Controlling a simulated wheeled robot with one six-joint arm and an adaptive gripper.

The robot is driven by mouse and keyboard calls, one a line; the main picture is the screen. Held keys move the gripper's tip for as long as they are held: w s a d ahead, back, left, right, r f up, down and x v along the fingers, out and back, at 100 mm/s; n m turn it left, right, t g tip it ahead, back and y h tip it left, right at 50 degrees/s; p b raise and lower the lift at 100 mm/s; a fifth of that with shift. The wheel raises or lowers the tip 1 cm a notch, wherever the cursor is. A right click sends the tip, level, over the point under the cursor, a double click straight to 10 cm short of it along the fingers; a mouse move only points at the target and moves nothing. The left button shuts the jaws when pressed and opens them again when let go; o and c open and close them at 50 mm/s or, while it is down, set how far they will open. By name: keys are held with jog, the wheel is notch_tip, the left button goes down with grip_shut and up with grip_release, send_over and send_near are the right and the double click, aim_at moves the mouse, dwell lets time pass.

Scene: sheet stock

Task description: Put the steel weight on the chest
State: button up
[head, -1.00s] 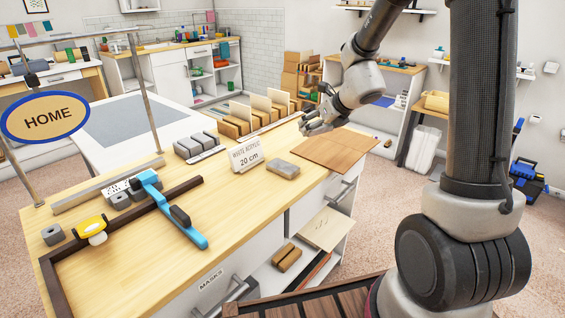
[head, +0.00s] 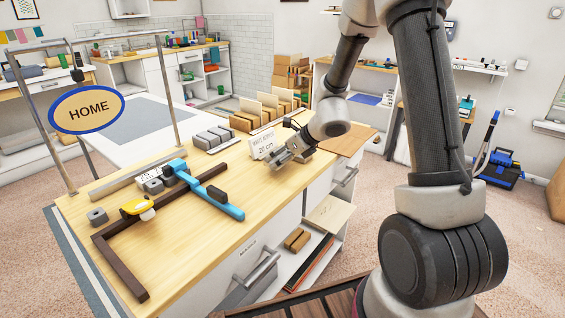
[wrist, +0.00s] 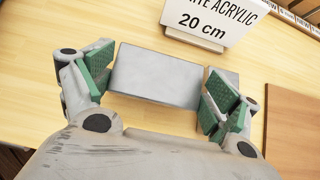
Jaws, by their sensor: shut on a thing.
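The steel weight (wrist: 155,72) is a plain grey block on the light wood bench top, below the white acrylic sign in the wrist view. My gripper (wrist: 158,88) is shut on it, with one green pad at each end of the block. I cannot tell whether the weight is lifted. I cannot surely identify the chest; a tan box (head: 556,192) is partly in view at the right edge.
The sign (wrist: 208,20) stands close behind the weight. A brown sheet (head: 346,139) lies to the right. Grey blocks (head: 214,137), a blue clamp-like tool (head: 218,201) and a dark L-shaped square (head: 120,268) lie to the left.

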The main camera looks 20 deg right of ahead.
jog(key=shift+f, duration=1.25)
jog(key=shift+f, duration=0.1)
jog(key=o, duration=1.5)
jog(key=shift+o, duration=0.2)
